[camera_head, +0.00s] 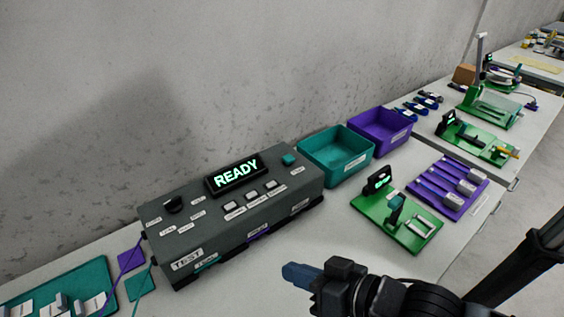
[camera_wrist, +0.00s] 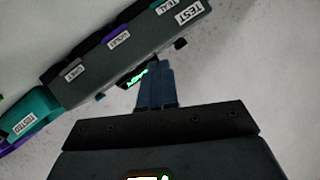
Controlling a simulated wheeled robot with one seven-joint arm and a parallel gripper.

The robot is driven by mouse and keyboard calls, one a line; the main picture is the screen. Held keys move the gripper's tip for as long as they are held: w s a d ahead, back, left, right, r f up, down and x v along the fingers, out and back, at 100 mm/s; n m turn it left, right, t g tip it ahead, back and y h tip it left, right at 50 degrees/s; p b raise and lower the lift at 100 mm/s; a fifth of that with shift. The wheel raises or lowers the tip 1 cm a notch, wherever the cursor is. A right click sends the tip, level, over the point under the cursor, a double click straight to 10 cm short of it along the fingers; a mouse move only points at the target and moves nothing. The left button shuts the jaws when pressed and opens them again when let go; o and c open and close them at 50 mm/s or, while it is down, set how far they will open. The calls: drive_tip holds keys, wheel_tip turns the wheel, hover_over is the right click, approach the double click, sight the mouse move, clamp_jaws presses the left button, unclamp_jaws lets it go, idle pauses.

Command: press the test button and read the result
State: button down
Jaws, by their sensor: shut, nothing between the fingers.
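The dark grey tester box (camera_head: 235,225) stands on the bench against the wall, with a TEST label on its front. Its display (camera_head: 237,174) reads READY in green. Several pale buttons, one of them this one (camera_head: 252,196), sit below the display, and a teal button (camera_head: 288,160) is near the right end. Their small labels are unreadable, so I cannot tell which is the test button. My gripper (camera_head: 292,275) is shut and empty, in front of the box and apart from it. In the wrist view the blue fingers (camera_wrist: 155,75) partly cover the display (camera_wrist: 135,76).
A teal bin (camera_head: 337,170) and a purple bin (camera_head: 397,137) stand right of the box. A green fixture (camera_head: 412,236) and a purple rack (camera_head: 472,200) lie on the bench. Purple and teal cables (camera_head: 125,262) run at the box's left. Bare bench shows before the teal bin.

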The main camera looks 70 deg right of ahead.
drive_tip(key=w+d+f+m+g+h, duration=0.1)
drive_tip(key=w+d+f+m+g, duration=0.1)
drive_tip(key=w+d+m, duration=0.65)
drive_tip(key=w+d+r+m, duration=0.1)
drive_tip(key=d+r+m, duration=0.1)
drive_tip(key=d, duration=0.3)
drive_tip(key=w+d+r+m+g, duration=0.1)
drive_tip(key=w+d+m, duration=0.1)
drive_tip(key=d+m, duration=0.2)
drive_tip(key=w+d+r+m+g+p, duration=0.1)
drive_tip(key=w+d+r+m, duration=0.1)
drive_tip(key=d+m, duration=0.2)
drive_tip(key=shift+w+d+r, duration=0.1)
drive_tip(key=shift+d+r, duration=0.1)
drive_tip(key=shift+d, duration=0.75)
drive_tip(key=shift+w+d+r, duration=0.1)
drive_tip(key=shift+d+r, duration=0.05)
drive_tip(key=shift+d, duration=0.75)
drive_tip(key=d+r+m, duration=0.4)
drive_tip(key=d+r, duration=0.2)
drive_tip(key=d, duration=0.1)
drive_tip(key=shift+s+m+y, duration=0.3)
drive_tip(key=shift+m+y, duration=0.05)
drive_tip(key=shift+y, duration=0.05)
drive_tip(key=shift+a, duration=0.1)
drive_tip(key=b, duration=0.4)
hover_over(290, 159)
wheel_tip(290, 159, down, 7)
drive_tip(key=shift+s+r, duration=0.15)
drive_tip(key=shift+f, duration=0.95)
